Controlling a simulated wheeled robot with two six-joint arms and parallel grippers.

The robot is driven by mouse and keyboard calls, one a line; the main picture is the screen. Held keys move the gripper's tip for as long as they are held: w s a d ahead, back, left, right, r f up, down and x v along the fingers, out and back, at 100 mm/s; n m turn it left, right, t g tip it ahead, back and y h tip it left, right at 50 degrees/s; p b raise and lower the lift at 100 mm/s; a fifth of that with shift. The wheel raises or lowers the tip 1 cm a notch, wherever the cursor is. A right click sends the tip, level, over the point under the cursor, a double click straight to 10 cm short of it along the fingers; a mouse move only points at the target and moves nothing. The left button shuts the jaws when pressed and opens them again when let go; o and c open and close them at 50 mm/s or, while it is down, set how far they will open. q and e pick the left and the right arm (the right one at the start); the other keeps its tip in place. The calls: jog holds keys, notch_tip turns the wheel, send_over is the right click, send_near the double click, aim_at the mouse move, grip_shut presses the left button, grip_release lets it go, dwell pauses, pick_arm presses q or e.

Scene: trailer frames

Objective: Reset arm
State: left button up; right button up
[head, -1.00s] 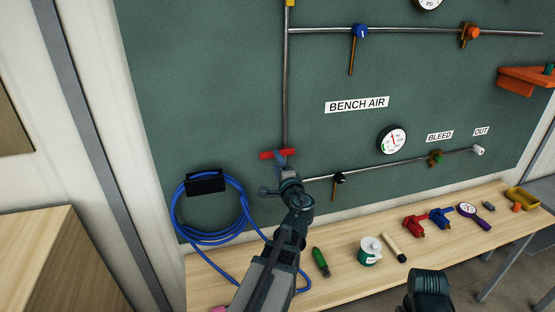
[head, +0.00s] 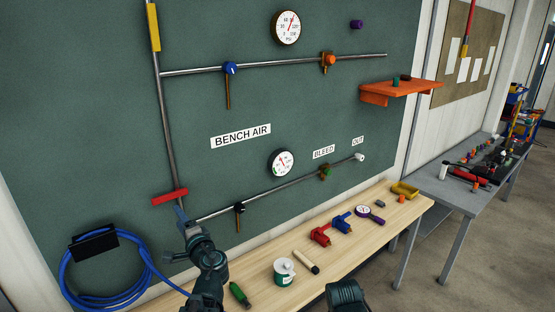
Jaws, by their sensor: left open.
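My left gripper (head: 180,234) is open in the head view, in front of the lower left of the green board (head: 330,110). Its jaws are close to the corner where the steel pipe turns right, just below a red bar handle (head: 169,197). A small blue piece shows beside its upper tip; I cannot tell whether the jaws touch it. Nothing is seen held. A dark rounded part of my right arm shows at the bottom edge; its gripper is not seen.
A coiled blue hose (head: 66,270) hangs left of my left gripper. The wooden bench (head: 385,222) below holds a green-and-white tin (head: 284,275), a green tool (head: 239,293), red (head: 320,236) and blue (head: 342,222) fittings. An orange shelf (head: 400,91) juts out at right.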

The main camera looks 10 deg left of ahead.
pick_arm(q)
jog(key=s+d+f+n+g+h+b, duration=0.2)
jog(key=d+f+n+g+h+b, duration=0.15)
jog(key=d+f, duration=0.65)
jog(key=s+d+f+n+g+h+b, duration=0.25)
jog(key=d+f+b, duration=0.3)
jog(key=f, duration=0.85)
jog(key=s+d+f+g+h+b, duration=0.1)
jog(key=s+d+f+g+h, duration=0.1)
jog(key=s+d+f, duration=0.2)
jog(key=s+d+f+m+g+h+b, duration=0.1)
jog(key=s+d+f+g+h+b, duration=0.1)
jog(key=d, duration=0.7)
jog(key=s+d+f+g+h+b, duration=0.1)
jog(key=s+d+f+h+b, duration=0.1)
jog(key=s+d+f, duration=0.3)
jog(key=d+f, duration=0.1)
jog(key=d, duration=0.1)
jog(key=shift+s+d+m+g+h, duration=0.3)
jog(key=shift+g, duration=0.1)
